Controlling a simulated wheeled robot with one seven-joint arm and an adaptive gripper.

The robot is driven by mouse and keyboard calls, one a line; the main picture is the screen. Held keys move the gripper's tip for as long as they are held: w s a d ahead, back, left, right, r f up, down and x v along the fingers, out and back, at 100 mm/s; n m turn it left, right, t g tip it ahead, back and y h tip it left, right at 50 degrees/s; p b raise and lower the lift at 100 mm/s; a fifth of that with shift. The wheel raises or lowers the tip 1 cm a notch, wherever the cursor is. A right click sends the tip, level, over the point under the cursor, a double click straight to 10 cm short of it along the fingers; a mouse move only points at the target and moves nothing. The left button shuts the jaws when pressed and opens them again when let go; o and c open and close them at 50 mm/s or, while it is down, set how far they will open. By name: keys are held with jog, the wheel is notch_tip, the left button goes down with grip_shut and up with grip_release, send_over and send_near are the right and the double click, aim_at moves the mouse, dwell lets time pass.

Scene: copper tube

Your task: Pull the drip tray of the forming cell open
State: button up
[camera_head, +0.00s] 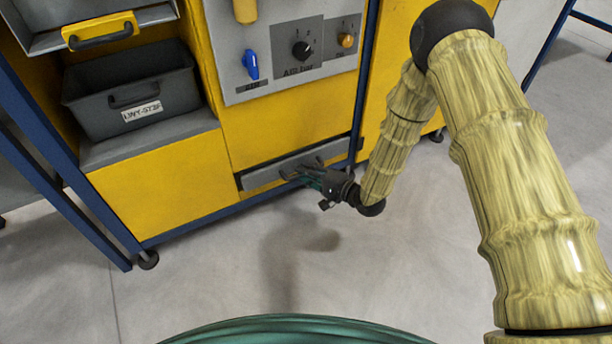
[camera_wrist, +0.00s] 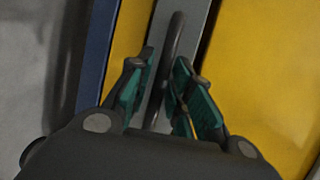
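The drip tray (camera_head: 262,179) is a grey drawer front low on the yellow forming cell (camera_head: 265,130), and it looks flush in its dark slot. Its dark bar handle (camera_wrist: 176,38) shows in the wrist view, running along the grey front. My gripper (camera_head: 302,171) is at the right half of the tray front. In the wrist view the green-padded fingers of my gripper (camera_wrist: 166,58) are spread, one on each side of the handle. The right finger is close to the handle; I cannot tell if it touches. In the head view my gripper hides part of the handle.
A grey bin (camera_head: 132,95) sits on a ledge at the left, below a drawer with a yellow handle (camera_head: 101,31). A control panel (camera_head: 290,55) with knobs is above the tray. The floor (camera_head: 230,270) in front of the cell is clear.

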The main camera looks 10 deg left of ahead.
jog(key=shift+w+a, duration=0.1)
grip_shut()
